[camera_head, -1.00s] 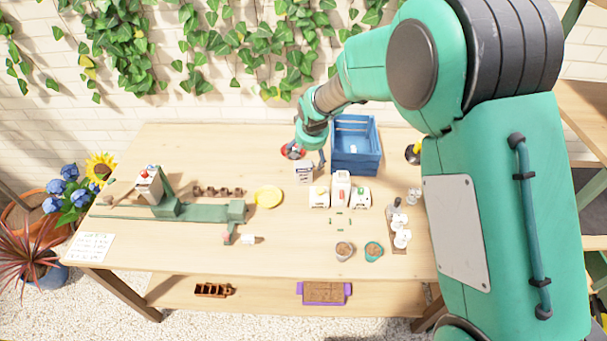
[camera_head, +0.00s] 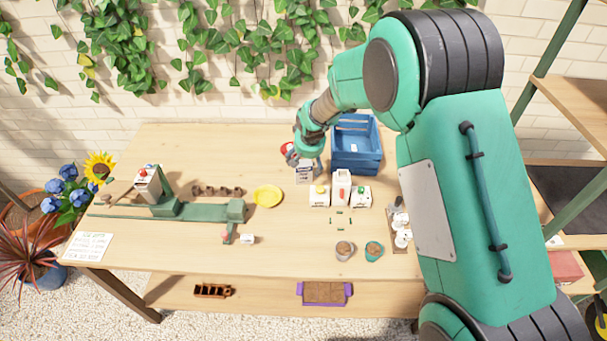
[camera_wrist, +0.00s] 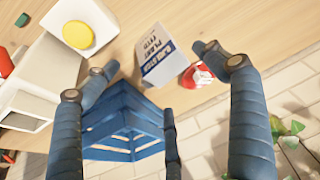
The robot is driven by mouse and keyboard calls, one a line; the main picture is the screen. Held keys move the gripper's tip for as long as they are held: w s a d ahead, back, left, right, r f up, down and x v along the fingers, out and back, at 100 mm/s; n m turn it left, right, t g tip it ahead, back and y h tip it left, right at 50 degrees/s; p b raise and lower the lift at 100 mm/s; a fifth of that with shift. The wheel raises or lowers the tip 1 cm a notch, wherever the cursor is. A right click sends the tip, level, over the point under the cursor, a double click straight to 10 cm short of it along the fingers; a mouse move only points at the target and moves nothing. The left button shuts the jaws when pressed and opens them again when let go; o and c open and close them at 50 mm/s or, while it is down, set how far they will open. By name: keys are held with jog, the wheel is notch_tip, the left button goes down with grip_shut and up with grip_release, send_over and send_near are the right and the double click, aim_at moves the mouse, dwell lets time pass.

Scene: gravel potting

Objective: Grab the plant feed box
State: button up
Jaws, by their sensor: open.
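The plant feed box (camera_head: 305,173), white and grey, stands upright near the back middle of the table, left of the blue crate. In the wrist view the box (camera_wrist: 158,58) shows blue and white lettering reading "PLANT FEED". My gripper (camera_head: 304,158) is just above and behind the box in the head view, partly covering its top. In the wrist view my gripper (camera_wrist: 162,68) has its fingers spread wide and empty, with the box showing between the fingertips. I cannot tell whether any finger touches it.
The blue slatted crate (camera_head: 355,163) stands close right of the box. A red round item (camera_head: 287,148) lies just behind it. White cartons (camera_head: 341,187) stand in front to the right, and a yellow dish (camera_head: 268,196) front left.

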aim_at(305, 169)
jog(key=shift+x, duration=0.85)
jog(key=shift+b+x, duration=0.9)
jog(key=shift+x, duration=1.7)
jog(key=shift+s, duration=0.1)
jog(key=shift+c, duration=0.3)
jog(key=shift+f, duration=0.1)
grip_shut()
